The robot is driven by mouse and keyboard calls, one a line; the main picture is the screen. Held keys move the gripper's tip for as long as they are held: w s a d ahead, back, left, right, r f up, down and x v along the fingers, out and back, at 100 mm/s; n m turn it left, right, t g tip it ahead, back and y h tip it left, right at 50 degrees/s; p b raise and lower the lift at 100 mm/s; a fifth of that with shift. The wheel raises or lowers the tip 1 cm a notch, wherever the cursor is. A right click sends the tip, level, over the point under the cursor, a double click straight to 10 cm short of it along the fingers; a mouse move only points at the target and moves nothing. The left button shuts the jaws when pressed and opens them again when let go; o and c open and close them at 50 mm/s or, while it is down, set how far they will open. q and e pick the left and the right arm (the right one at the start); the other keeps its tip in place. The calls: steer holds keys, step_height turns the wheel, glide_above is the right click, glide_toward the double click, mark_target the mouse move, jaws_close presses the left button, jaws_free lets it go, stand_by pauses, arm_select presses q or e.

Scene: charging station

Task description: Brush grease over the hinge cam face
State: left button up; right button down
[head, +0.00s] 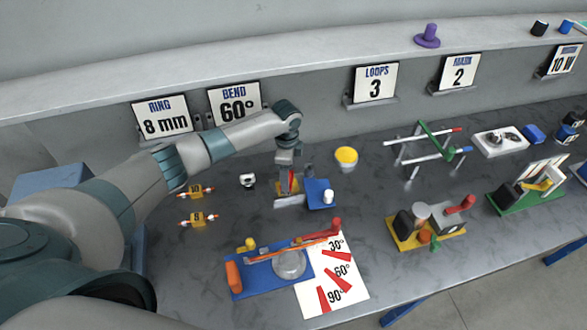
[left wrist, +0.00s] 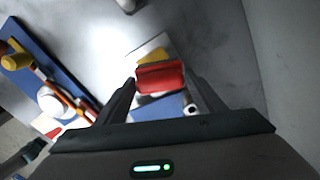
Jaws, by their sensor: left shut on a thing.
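My left gripper (head: 289,192) points down at a small fixture in the middle of the bench. In the left wrist view its fingers (left wrist: 160,82) are closed on both sides of a red piece (left wrist: 160,77). A yellow part (left wrist: 152,57) shows just beyond the red piece, and a blue part (left wrist: 160,108) lies on its near side. In the head view a blue block (head: 320,190) with a white knob stands right beside the gripper. I cannot tell which part is the hinge cam face, and no brush bristles show clearly. My right gripper is not in view.
A yellow-topped cup (head: 346,157) stands right of my gripper. A blue bending jig (head: 265,275) and an angle sheet (head: 335,285) lie at the front. Yellow tagged pieces (head: 197,218) lie left. A green-and-metal rack (head: 430,150) and yellow-based fixture (head: 428,232) stand right.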

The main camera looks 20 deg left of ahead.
arm_select(q)
steer(key=shift+s+a, duration=0.1)
stand_by(0.3)
steer(key=shift+s+a, duration=0.6)
steer(key=shift+a, duration=0.25)
steer(key=shift+s+a+f, duration=0.1)
steer(key=shift+s+a, duration=0.45)
steer(key=shift+a, duration=0.15)
steer(key=shift+r, duration=3)
steer(key=shift+r, duration=0.1)
steer(key=shift+c, duration=0.2)
